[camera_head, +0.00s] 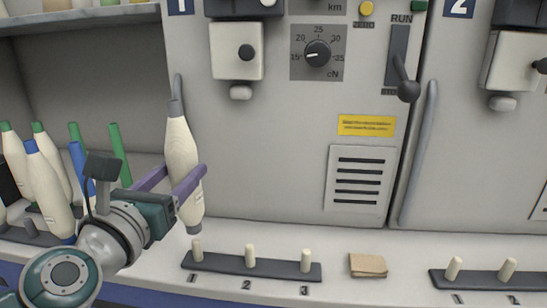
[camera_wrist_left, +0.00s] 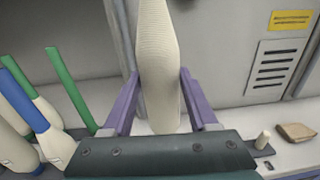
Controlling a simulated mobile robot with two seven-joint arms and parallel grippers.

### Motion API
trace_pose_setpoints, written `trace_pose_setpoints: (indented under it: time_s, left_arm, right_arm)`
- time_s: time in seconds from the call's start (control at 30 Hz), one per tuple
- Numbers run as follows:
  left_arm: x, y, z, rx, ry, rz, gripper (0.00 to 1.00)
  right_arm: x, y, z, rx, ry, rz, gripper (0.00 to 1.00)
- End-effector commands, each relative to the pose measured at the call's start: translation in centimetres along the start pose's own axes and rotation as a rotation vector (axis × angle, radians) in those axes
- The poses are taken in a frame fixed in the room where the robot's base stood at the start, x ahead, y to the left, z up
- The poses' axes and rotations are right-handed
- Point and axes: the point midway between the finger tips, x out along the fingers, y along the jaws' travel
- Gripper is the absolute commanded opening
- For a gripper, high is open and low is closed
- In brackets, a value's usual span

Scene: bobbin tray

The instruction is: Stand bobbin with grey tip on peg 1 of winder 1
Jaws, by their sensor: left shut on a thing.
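The cream bobbin with a grey tip (camera_head: 181,146) is held upright, tilted slightly, in my left gripper (camera_head: 176,186). The purple fingers are shut on its lower body, and the bobbin also shows between them in the left wrist view (camera_wrist_left: 158,70). Its bottom end hangs just above peg 1 (camera_head: 197,250) of winder 1, slightly left of it and apart from it in the head view. Peg 1 is bare, on a dark strip (camera_head: 225,268) with bare peg 2 (camera_head: 250,255) and bare peg 3 (camera_head: 305,262). My right gripper is not in view.
Several bobbins with green and blue tips (camera_head: 42,185) stand at the left, close to my left arm. A brown folded cloth or block (camera_head: 368,265) lies right of the strip. Winder 2's peg strip (camera_head: 490,281) is further right. The winder panel (camera_head: 265,150) rises behind.

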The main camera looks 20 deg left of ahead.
Motion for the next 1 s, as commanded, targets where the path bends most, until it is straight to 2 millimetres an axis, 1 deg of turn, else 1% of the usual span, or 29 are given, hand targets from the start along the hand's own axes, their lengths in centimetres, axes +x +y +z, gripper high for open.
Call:
trace_pose_setpoints:
  time_s: [0.17,0.5,0.6,0.7,1.0]
  left_arm:
    - [-0.1,0.1,-1.0,0.000,-0.004,0.005,0.00]
    - [0.0,0.1,-4.6,0.000,-0.004,0.004,0.00]
    - [0.0,0.1,-5.4,0.001,-0.004,0.004,0.00]
    - [0.0,0.1,-5.8,0.001,-0.005,0.004,0.00]
    - [0.0,0.1,-5.7,0.001,-0.005,0.004,0.00]
  right_arm:
    - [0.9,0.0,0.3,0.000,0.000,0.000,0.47]
    - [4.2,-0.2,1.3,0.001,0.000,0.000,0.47]
    - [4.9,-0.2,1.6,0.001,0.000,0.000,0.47]
    - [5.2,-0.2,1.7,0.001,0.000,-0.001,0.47]
    - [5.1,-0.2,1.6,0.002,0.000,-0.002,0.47]
